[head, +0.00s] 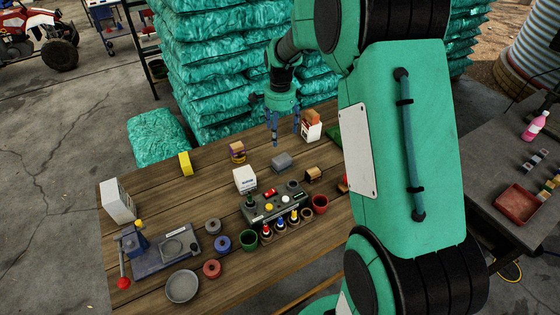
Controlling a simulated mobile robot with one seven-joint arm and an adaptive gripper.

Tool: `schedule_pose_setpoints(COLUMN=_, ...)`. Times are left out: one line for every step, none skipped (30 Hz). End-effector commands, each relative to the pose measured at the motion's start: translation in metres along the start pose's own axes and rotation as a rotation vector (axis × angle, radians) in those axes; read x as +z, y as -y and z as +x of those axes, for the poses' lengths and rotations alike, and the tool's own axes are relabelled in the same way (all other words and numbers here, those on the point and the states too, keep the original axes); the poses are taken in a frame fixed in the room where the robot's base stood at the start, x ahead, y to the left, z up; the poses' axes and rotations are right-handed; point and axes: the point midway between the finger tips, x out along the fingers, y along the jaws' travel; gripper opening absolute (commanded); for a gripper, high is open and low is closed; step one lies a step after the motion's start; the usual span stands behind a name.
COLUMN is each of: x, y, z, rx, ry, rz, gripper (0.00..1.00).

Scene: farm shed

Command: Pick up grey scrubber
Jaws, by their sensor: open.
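A small grey block with a rounded top (282,162), which looks like the grey scrubber, lies on the wooden table (150,200) toward its back middle. My gripper (285,136) hangs pointing down, just above and behind the grey block in the picture. Its two blue fingers are apart with nothing between them. It is not touching the block as far as I can see; its exact height above the table is hard to tell. My own arm hides the right part of the table.
A white box (245,180) and a brown block (313,174) flank the grey block. A box with orange contents (311,125) stands right of my gripper. Stacked teal sacks (215,75) rise behind. The table's left middle is mostly clear.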

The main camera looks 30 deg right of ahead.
Motion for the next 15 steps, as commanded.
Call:
schedule_pose_setpoints(x=-0.009, y=0.003, z=0.014, rx=0.012, ry=0.007, rz=0.033, gripper=0.78)
schedule_pose_setpoints(x=-0.013, y=0.004, z=0.020, rx=0.017, ry=0.009, rz=0.051, gripper=0.78)
schedule_pose_setpoints(x=-0.018, y=0.005, z=0.028, rx=0.024, ry=0.013, rz=0.074, gripper=0.78)
schedule_pose_setpoints(x=-0.022, y=0.006, z=0.033, rx=0.027, ry=0.015, rz=0.088, gripper=0.78)
schedule_pose_setpoints(x=-0.025, y=0.007, z=0.037, rx=0.030, ry=0.016, rz=0.100, gripper=0.78)
schedule_pose_setpoints(x=-0.027, y=0.008, z=0.043, rx=0.035, ry=0.018, rz=0.115, gripper=0.78)
schedule_pose_setpoints(x=-0.029, y=0.008, z=0.046, rx=0.037, ry=0.019, rz=0.123, gripper=0.78)
schedule_pose_setpoints(x=-0.030, y=0.009, z=0.048, rx=0.039, ry=0.020, rz=0.130, gripper=0.78)
schedule_pose_setpoints(x=-0.032, y=0.009, z=0.051, rx=0.040, ry=0.021, rz=0.137, gripper=0.78)
schedule_pose_setpoints(x=-0.033, y=0.009, z=0.052, rx=0.041, ry=0.021, rz=0.141, gripper=0.78)
schedule_pose_setpoints(x=-0.033, y=0.009, z=0.053, rx=0.042, ry=0.022, rz=0.144, gripper=0.78)
schedule_pose_setpoints(x=-0.034, y=0.009, z=0.054, rx=0.043, ry=0.022, rz=0.146, gripper=0.78)
schedule_pose_setpoints(x=-0.034, y=0.009, z=0.054, rx=0.043, ry=0.022, rz=0.146, gripper=0.78)
schedule_pose_setpoints(x=-0.034, y=0.009, z=0.054, rx=0.043, ry=0.022, rz=0.146, gripper=0.78)
schedule_pose_setpoints(x=-0.034, y=0.009, z=0.054, rx=0.043, ry=0.022, rz=0.146, gripper=0.78)
